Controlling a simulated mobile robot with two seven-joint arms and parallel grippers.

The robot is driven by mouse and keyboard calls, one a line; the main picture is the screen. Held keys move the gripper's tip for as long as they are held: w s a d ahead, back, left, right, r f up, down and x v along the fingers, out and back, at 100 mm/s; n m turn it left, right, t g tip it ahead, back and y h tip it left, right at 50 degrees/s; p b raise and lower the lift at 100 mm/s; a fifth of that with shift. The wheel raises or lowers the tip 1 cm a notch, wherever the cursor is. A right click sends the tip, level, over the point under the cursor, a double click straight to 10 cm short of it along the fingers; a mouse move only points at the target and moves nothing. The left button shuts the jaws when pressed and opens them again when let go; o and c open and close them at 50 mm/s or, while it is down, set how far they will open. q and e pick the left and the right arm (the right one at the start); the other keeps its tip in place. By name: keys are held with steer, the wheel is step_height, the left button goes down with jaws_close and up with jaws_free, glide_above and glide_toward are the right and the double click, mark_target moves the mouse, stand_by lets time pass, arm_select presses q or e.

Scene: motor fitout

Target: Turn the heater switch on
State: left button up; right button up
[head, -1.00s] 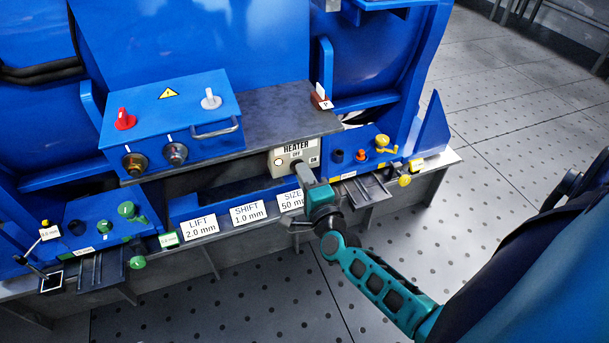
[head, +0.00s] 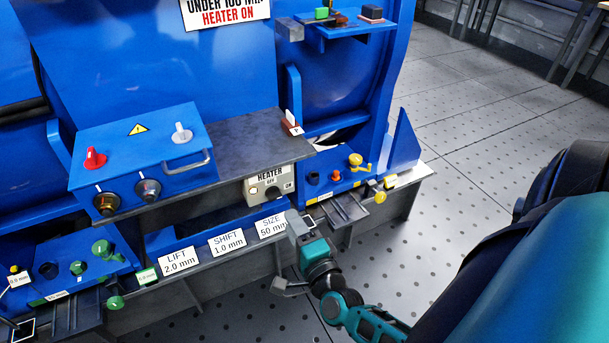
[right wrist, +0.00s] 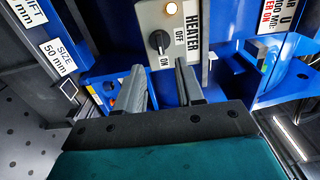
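The heater switch is a beige box (head: 258,194) labelled HEATER, under the grey shelf's right end in the head view. Its dark knob (head: 272,193) sits between the OFF and ON labels. In the right wrist view the knob (right wrist: 158,41) has its white mark toward ON, and the round lamp (right wrist: 171,8) looks pale and lit. My right gripper (head: 290,254) is open and empty, below and in front of the box, apart from the knob. The right wrist view shows its two spread fingers (right wrist: 160,67) with nothing between them. My left gripper is not in view.
A blue box (head: 140,160) with red and white knobs stands on the grey shelf (head: 240,140), left of the heater box. Label plates LIFT, SHIFT and SIZE (head: 271,226) line the ledge. A yellow handle (head: 355,162) stands to the right. The floor in front is clear.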

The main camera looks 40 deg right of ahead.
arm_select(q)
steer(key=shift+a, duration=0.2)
arm_select(e)
steer(key=v, duration=0.5)
steer(key=shift+s, duration=0.15)
arm_select(q)
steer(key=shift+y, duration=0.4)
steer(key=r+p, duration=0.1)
steer(key=p, duration=0.1)
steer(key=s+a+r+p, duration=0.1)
steer(key=p, duration=0.2)
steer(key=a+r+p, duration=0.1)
steer(key=p, duration=0.1)
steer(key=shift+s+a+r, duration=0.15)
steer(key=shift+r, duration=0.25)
arm_select(e)
steer(key=s+a+n+g+y, duration=0.2)
steer(key=a+n+g+y, duration=0.1)
steer(key=n, duration=0.8)
steer(key=s+a+r+n+g+y, duration=0.1)
steer(key=a+n, duration=0.5)
steer(key=n, duration=0.6)
steer(key=s+g+y, duration=0.1)
steer(key=g+y, duration=0.1)
steer(key=shift+a+r+y, duration=0.25)
steer(key=shift+r+y, duration=0.05)
steer(key=shift+y, duration=0.1)
